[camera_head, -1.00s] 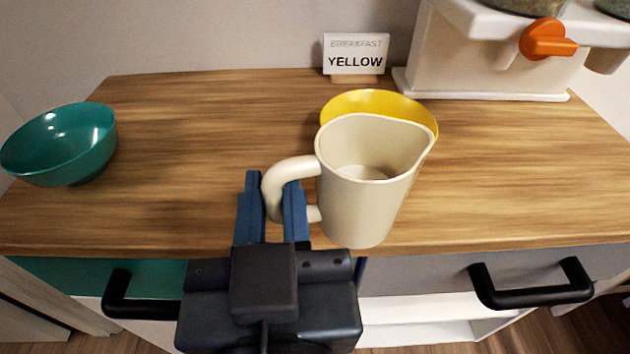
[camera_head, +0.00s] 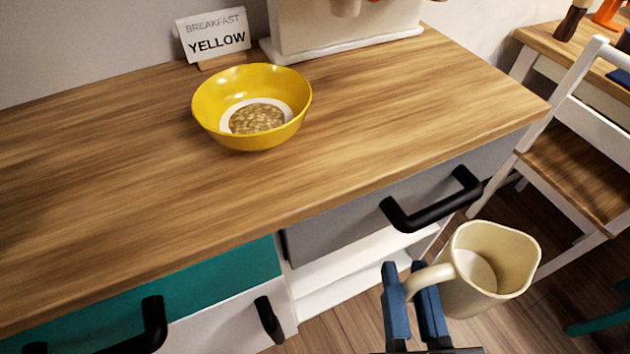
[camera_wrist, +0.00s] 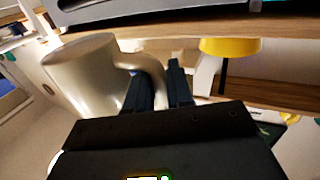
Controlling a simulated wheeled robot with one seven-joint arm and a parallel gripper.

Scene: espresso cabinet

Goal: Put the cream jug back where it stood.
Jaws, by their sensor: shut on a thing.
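My gripper (camera_head: 413,302) is shut on the handle of the cream jug (camera_head: 487,268). The jug is roughly upright, held clear of the counter, in front of the cabinet and over the floor at the lower right of the head view. Some pale contents or its pale bottom show inside. In the wrist view the jug (camera_wrist: 84,75) is at the left, with its handle between my fingers (camera_wrist: 160,88). The place where the jug stood cannot be told from these frames.
A yellow bowl (camera_head: 210,112) with oats and something white stands on the wooden counter (camera_head: 110,180), by a "BREAKFAST YELLOW" card (camera_head: 215,36). Black drawer handles (camera_head: 432,206) jut from the cabinet front. A chair (camera_head: 575,165) and a table (camera_head: 600,70) stand at the right.

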